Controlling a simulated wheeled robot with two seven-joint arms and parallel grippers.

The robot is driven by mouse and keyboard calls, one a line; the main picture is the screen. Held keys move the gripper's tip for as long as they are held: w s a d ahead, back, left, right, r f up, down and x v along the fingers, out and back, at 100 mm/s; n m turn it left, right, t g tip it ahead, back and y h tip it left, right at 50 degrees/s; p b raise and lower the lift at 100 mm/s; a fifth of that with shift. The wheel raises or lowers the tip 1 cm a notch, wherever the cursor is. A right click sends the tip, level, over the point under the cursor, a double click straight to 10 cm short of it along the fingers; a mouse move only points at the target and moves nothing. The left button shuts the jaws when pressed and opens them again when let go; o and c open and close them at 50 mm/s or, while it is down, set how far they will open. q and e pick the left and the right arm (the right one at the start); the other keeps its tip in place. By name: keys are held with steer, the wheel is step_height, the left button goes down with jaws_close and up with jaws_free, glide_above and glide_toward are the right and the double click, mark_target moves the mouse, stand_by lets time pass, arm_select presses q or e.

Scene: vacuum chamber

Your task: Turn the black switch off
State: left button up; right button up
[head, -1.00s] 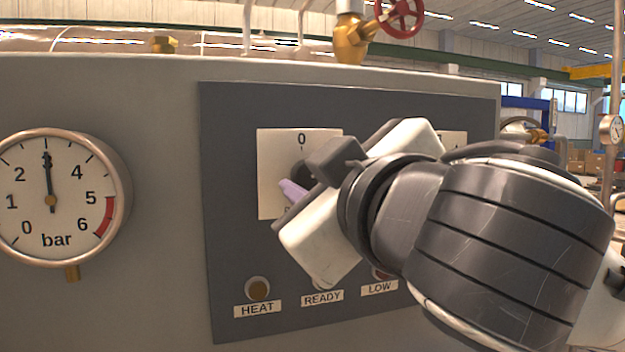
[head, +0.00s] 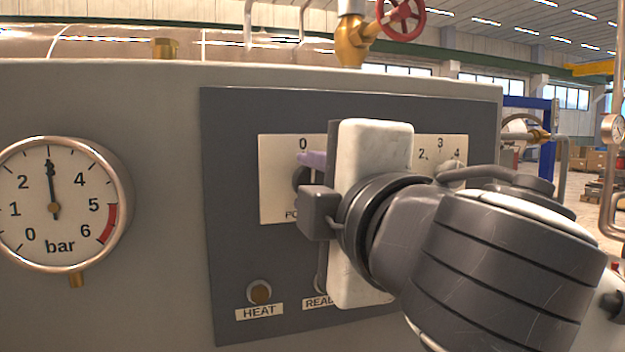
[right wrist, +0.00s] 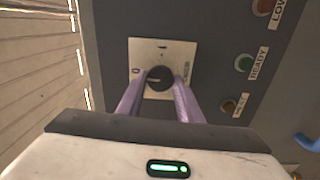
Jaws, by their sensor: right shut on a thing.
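The black switch (right wrist: 159,78) is a round knob on a pale square plate (right wrist: 148,49), with a 0 mark on it. In the head view the plate (head: 276,150) is partly covered by my right gripper, and only a dark edge of the knob (head: 299,179) shows. My right gripper (right wrist: 159,90) is shut on the knob, one lilac finger on each side of it. In the head view its body stands nearly upright in front of the panel. Which way the knob points is too small to tell surely. My left gripper is not in view.
A bar gauge (head: 55,205) is at the left. A second dial plate (head: 437,153) is right of the switch, partly hidden. HEAT (head: 260,291), READY (right wrist: 243,63) and LOW (right wrist: 263,6) lamps sit below the switch. A red valve wheel (head: 401,18) is above the cabinet.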

steer(key=shift+n, duration=0.5)
steer(key=o, duration=1)
steer(key=shift+s, duration=0.1)
steer(key=b+v, duration=0.1)
steer(key=v, duration=0.9)
steer(key=shift+s, duration=0.1)
